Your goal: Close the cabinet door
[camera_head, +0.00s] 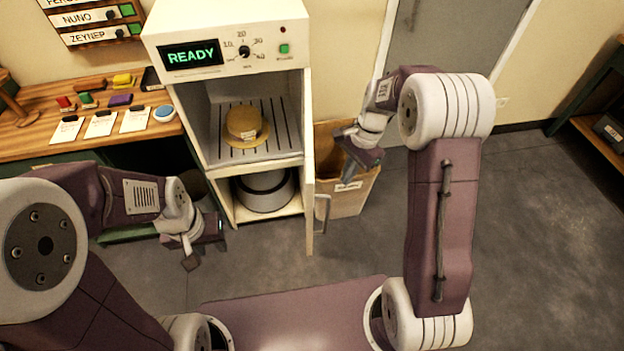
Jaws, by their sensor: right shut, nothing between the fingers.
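The cream cabinet (190,130) stands at the centre-left with its door (309,150) open. The door is hinged on the right side and swung out towards me, seen almost edge-on. Its bar handle (323,212) is on the door's right face, low down. My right gripper (348,174) is shut and empty, to the right of the door and apart from it, in front of a bin. My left gripper (203,255) is left of the door, low in front of the cabinet, touching nothing I can see; its finger gap is unclear.
A straw hat (244,125) lies on the slatted shelf inside, with a grey round drum (264,190) below. The panel reads READY. A tan bin (350,200) stands right of the door. A wooden table (30,140) with cards is at left. Floor at right is clear.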

